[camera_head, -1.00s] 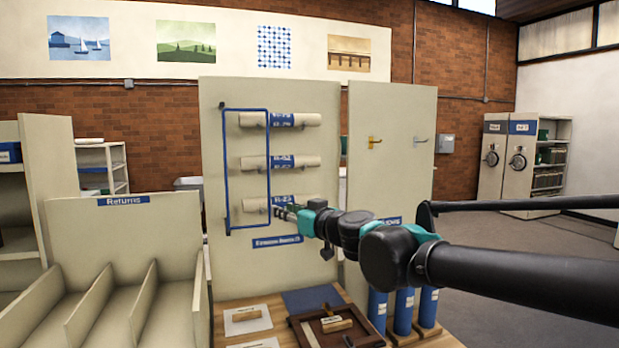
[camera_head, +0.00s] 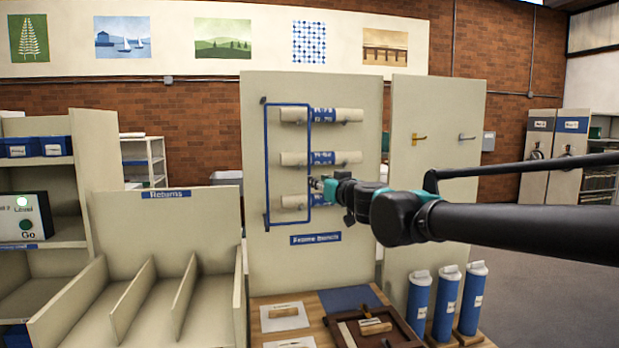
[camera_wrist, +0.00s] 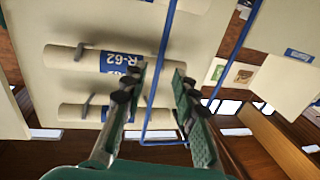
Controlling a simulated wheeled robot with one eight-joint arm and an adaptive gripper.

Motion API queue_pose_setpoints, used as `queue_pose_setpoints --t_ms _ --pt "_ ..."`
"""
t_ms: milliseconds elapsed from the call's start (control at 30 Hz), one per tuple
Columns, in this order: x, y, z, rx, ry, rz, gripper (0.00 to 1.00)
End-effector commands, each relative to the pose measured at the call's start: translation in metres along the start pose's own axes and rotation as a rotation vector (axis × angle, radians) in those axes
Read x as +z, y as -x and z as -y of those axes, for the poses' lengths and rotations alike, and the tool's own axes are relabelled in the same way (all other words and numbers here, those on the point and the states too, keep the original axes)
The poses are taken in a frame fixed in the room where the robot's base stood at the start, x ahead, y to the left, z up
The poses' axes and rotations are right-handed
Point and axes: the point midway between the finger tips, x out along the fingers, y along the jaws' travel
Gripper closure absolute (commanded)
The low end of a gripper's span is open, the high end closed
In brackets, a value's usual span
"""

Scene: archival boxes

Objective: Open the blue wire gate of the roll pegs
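The blue wire gate (camera_head: 266,160) is an upright rectangular frame in front of the left part of the pegs on a cream panel (camera_head: 262,260). Three cream rolls with blue labels, top (camera_head: 293,115), middle (camera_head: 294,158) and bottom (camera_head: 292,201), lie across behind it. My gripper (camera_head: 318,184) is at the gate's right bar, just above the bottom roll. In the wrist view, my gripper (camera_wrist: 160,76) is open, and a blue gate bar (camera_wrist: 165,40) shows in the gap between its fingers. I cannot tell whether a finger touches it. A roll labelled R-62 (camera_wrist: 80,60) shows at left.
A Returns rack (camera_head: 165,215) stands to the left. Below the panel, a table holds a brown tray (camera_head: 400,330), cards and a blue sheet (camera_head: 350,298). Several blue tubes (camera_head: 446,305) stand at right. A second panel with hooks (camera_head: 440,110) is beside the pegs.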

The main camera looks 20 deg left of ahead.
Motion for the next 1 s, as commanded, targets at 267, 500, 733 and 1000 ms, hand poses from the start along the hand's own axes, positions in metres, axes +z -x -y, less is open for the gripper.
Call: queue_pose_setpoints --t_ms 267,500,733,1000 --pt "0.000 -0.046 0.000 0.000 0.000 0.001 0.71" --pt "0.000 -0.072 0.000 0.000 -0.001 0.000 0.71" --pt "0.000 -0.078 0.000 0.000 0.000 0.000 0.71" --pt "0.000 -0.078 0.000 0.000 0.000 0.000 0.81"
